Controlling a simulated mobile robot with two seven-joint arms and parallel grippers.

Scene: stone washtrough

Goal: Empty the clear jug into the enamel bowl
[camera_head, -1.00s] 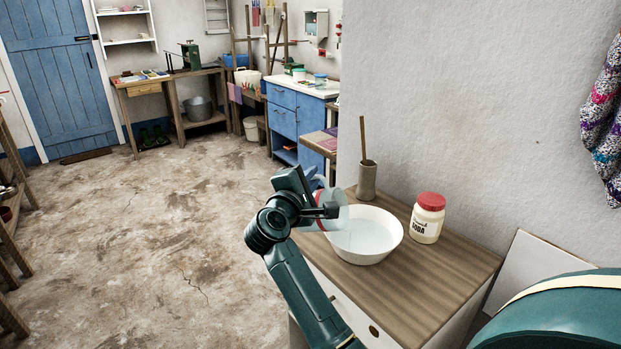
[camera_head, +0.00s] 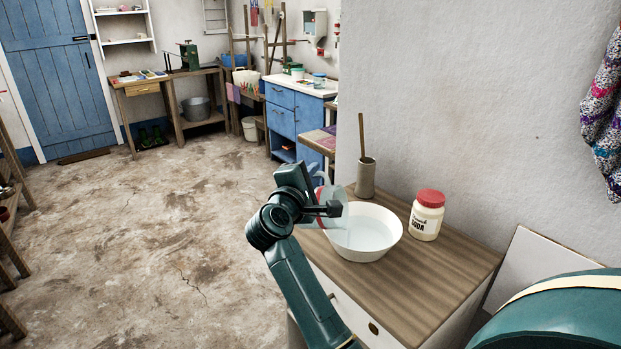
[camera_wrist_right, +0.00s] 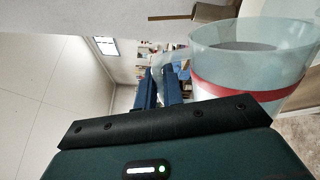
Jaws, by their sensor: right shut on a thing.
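The clear jug (camera_head: 333,210), see-through with a red band, is tilted at the left rim of the enamel bowl, its mouth turned towards the bowl. The white enamel bowl (camera_head: 391,248) stands on the wooden top with pale, clear liquid in it. My right gripper (camera_head: 322,209) is shut on the jug at its handle side and hides part of it. In the right wrist view the jug (camera_wrist_right: 235,72) with its red band (camera_wrist_right: 240,92) is large beside my right gripper (camera_wrist_right: 160,88). I cannot make out a pouring stream. My left gripper is out of view.
A red-lidded soda jar (camera_head: 427,216) stands right of the bowl. A grey-brown holder (camera_head: 366,180) with a stick stands behind it. All are on the wooden-topped cabinet (camera_head: 420,275), whose front right is clear. A wall (camera_head: 460,110) rises behind.

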